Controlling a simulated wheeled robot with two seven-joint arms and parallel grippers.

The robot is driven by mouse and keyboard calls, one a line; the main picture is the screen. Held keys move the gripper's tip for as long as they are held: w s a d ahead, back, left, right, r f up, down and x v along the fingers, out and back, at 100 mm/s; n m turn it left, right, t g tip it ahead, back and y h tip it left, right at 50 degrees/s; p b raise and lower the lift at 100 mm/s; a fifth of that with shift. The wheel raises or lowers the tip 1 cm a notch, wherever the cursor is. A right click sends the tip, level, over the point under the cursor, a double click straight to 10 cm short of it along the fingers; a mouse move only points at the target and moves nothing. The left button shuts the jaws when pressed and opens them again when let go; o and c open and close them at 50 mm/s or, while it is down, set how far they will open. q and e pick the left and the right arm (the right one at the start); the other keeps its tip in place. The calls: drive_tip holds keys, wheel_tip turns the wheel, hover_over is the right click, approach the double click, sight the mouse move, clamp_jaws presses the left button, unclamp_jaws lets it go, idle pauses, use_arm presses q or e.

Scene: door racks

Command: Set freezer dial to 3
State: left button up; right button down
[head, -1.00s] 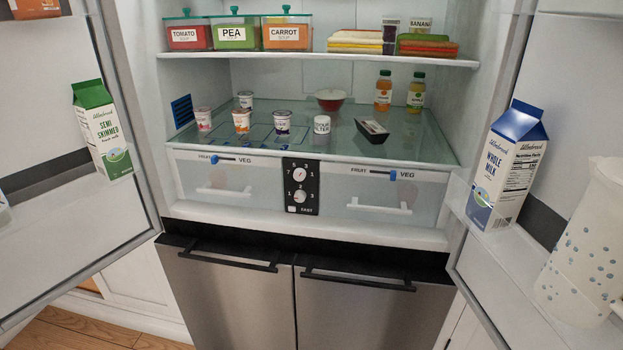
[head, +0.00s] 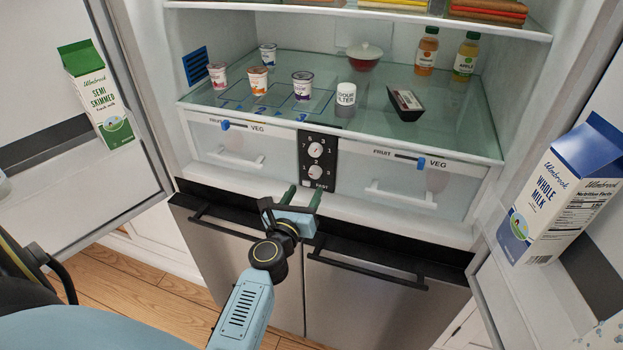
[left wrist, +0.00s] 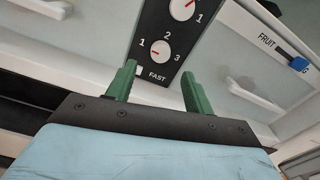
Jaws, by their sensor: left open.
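A black control panel (head: 333,150) sits between the two drawers. Its upper white dial (head: 315,149) has a longer ring of numbers. Its lower white dial (head: 315,172) is marked 1, 2 and 3, with a FAST button below; no freezer label is readable. In the left wrist view the lower dial (left wrist: 161,51) has a red mark pointing left, near 1. My left gripper (head: 302,193) is open and empty, its green fingers just below the panel. In the left wrist view its fingertips (left wrist: 158,72) are spread below the lower dial, apparently not touching it. My right gripper is not in view.
Clear drawers with handles (head: 400,195) flank the panel. Yogurt pots (head: 302,86) and bottles (head: 427,52) stand on the glass shelf above. Dark door handles (head: 365,273) stick out below. Open doors hold a green milk carton (head: 95,95) and a blue one (head: 562,190).

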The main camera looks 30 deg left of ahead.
sight(314, 176)
use_arm(q)
drive_tip(key=x, duration=0.5)
drive_tip(key=shift+w, duration=0.35)
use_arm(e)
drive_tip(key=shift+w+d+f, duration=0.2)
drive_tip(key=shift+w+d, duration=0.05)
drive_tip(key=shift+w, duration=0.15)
use_arm(q)
drive_tip(key=shift+c, duration=0.4)
drive_tip(key=c, duration=0.9)
